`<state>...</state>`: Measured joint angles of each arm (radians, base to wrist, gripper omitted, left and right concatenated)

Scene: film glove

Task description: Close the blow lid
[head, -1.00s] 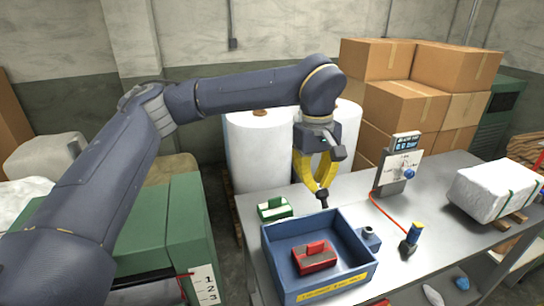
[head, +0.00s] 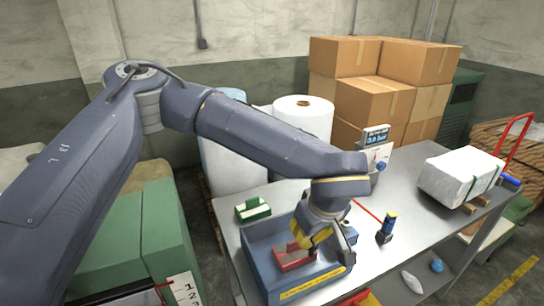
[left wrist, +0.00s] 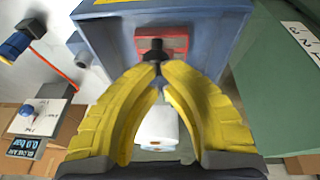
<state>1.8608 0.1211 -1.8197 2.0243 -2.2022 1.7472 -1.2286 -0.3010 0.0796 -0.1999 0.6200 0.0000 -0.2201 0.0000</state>
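An open-topped blue box (head: 262,270) with a yellow label on its front stands near the table's front edge. A red block (head: 284,262) with a raised part lies inside it; both the box (left wrist: 105,35) and the block (left wrist: 177,42) also show in the left wrist view. My left gripper (head: 313,248) reaches down over the box's right part, beside the red block. Its yellow fingers come together in the left wrist view at a dark tip piece (left wrist: 153,52); I cannot tell whether that piece is held. I cannot make out a separate lid. My right gripper is not in view.
A green and white block (head: 253,209) sits left behind the box. A small blue-grey fitting (head: 350,233) is at the box's right, then a blue and yellow tool (head: 386,230). A gauge panel (head: 376,140) and a white wrapped bale (head: 460,178) stand farther right.

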